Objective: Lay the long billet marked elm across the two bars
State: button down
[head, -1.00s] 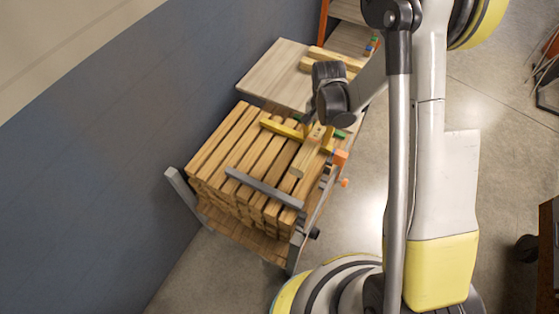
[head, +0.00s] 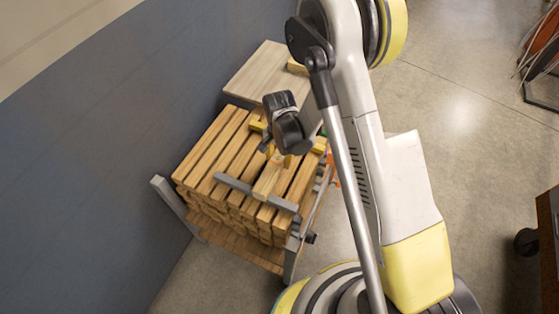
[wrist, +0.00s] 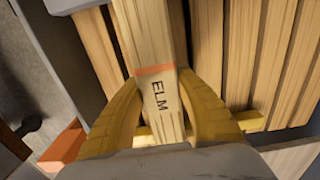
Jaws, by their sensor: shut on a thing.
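The long billet marked ELM (wrist: 157,97) is pale wood with an orange band, and its label faces up in the wrist view. My gripper (wrist: 162,82) is shut on it, with yellow fingers along both sides. In the head view the billet (head: 267,183) sticks out from my dark gripper (head: 277,158) towards a grey bar (head: 232,182) over the stacked wood. I cannot tell whether it touches that bar. A yellow bar (wrist: 250,121) crosses behind my fingers in the wrist view. My gripper hides much of it in the head view.
Several long billets (head: 205,155) lie side by side in layers on a rack with grey posts (head: 172,205). A pale wooden board (head: 262,70) lies behind the rack, near the blue-grey wall.

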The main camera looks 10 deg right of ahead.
jog(key=c, duration=0.9)
grip_release()
jog(key=shift+f, duration=0.1)
jog(key=shift+c, duration=0.2)
